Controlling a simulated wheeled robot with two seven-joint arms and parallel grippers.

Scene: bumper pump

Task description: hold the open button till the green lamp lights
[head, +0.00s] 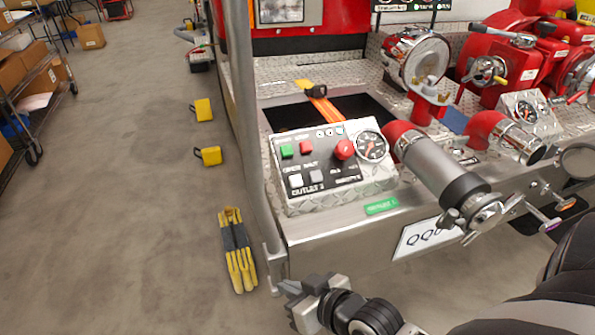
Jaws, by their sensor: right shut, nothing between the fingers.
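The control panel (290,205) sits on the bumper with its sloped face towards me. A green button (287,151) and a red button (306,147) are in its upper left. A white button (296,180) and a grey button (316,176) are below them, above an "OUTLET 2" label. My right gripper (287,290) is shut and empty, low in front of the bumper, apart from every button. My left gripper is out of view.
A red knob (344,149) and a round gauge (372,147) are on the panel's right. A thick grey pipe (432,165) with a red elbow stands right of it. A grey vertical pole (243,110) rises at the bumper's left corner.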

